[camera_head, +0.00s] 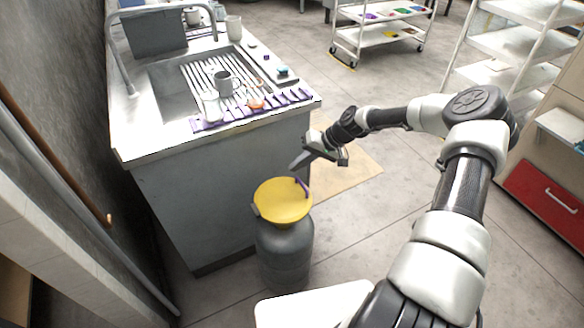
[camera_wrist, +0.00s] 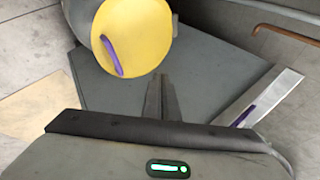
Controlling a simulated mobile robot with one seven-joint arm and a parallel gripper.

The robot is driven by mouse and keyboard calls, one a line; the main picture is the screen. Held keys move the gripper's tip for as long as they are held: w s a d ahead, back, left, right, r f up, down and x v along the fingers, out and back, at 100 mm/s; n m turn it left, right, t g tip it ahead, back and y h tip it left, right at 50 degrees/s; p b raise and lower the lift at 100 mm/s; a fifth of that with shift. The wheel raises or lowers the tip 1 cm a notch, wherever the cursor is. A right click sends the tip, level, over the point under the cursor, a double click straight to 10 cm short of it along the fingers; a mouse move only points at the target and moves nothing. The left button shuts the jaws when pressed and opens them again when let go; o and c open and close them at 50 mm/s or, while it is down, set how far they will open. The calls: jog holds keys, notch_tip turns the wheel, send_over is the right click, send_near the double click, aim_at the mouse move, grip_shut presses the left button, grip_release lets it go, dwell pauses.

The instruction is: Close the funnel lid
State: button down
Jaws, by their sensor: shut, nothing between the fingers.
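The funnel lid (camera_head: 283,201) is a round yellow disc with a purple handle (camera_head: 301,187) near its right edge. It lies flat over the top of a dark grey canister (camera_head: 285,250) on the floor beside the sink cabinet. In the wrist view the yellow lid (camera_wrist: 134,36) is at the top, with its purple handle (camera_wrist: 112,56) on the left. My gripper (camera_head: 294,167) is above the lid's back edge and apart from it. Its fingers (camera_wrist: 161,84) are together and hold nothing. The lid hides any funnel under it.
The sink cabinet (camera_head: 222,185) stands close behind and left of the canister. Its steel top (camera_head: 150,140) holds a drying rack (camera_head: 215,80) with mugs. White shelf carts (camera_head: 378,30) stand at the back. The floor (camera_head: 370,235) right of the canister is open.

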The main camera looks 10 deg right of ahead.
aim_at(302, 184)
jog(key=d+f+y+b, duration=0.1)
jog(key=f+b, duration=0.1)
jog(key=b, duration=0.1)
jog(key=w+d+f+b, duration=0.1)
jog(key=d+f+b, duration=0.1)
jog(key=f+b, duration=0.1)
jog(key=d+f+y+b, duration=0.1)
jog(key=f+b, duration=0.2)
jog(key=shift+w+d+f+m+g+y, duration=0.2)
jog(key=shift+d+m+g+y, duration=0.1)
jog(key=shift+d, duration=0.1)
jog(key=shift+d+f+b, duration=0.35)
jog(key=shift+f+b, duration=0.35)
jog(key=shift+b, duration=0.05)
jog(key=shift+f, duration=0.15)
jog(key=shift+f, duration=0.1)
